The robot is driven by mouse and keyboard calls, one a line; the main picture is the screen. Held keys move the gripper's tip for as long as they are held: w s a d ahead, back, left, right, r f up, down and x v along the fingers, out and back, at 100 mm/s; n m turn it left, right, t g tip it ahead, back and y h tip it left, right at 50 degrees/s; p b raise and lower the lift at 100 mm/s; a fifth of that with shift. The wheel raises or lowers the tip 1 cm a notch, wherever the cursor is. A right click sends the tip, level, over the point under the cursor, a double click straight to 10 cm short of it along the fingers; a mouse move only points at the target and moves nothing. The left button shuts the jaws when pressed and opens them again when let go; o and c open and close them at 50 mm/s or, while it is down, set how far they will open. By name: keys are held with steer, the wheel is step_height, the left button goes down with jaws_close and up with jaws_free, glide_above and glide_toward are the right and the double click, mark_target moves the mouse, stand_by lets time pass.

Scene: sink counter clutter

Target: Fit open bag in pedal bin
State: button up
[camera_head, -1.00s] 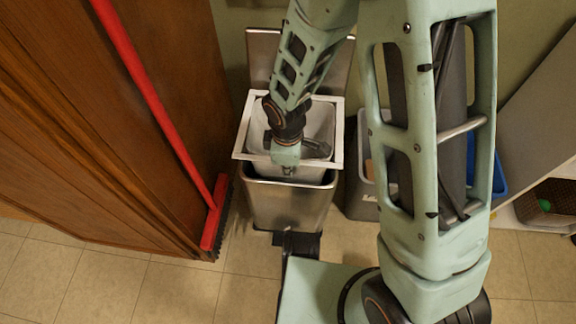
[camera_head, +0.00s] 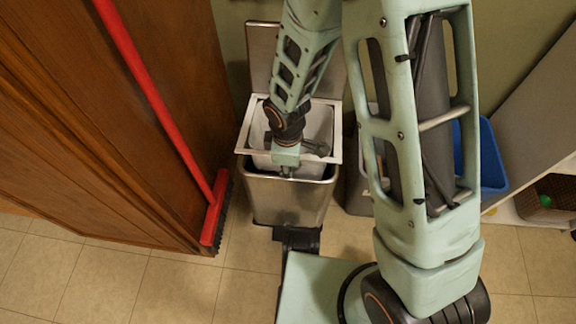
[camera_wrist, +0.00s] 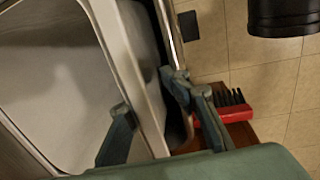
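The open bag, pale with a stiff square whitish rim (camera_head: 249,126), hangs mouth up at the opening of the steel pedal bin (camera_head: 290,202). Its lower part is inside the bin, and its rim appears above the bin's rim. The bin's lid (camera_head: 262,62) stands open at the back. My gripper (camera_head: 287,168) is at the front side of the bag. The bag's bottom is hidden.
A red broom (camera_head: 212,215) leans along the brown wooden cabinet (camera_head: 120,150) on the left. A blue bin (camera_head: 492,155) and a grey container (camera_head: 357,190) stand to the right. The tiled floor in front is partly clear.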

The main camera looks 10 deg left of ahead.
step_height(320, 180, up, 12)
steer(key=s, duration=0.1)
stand_by(0.7)
steer(key=shift+d, duration=0.1)
stand_by(0.6)
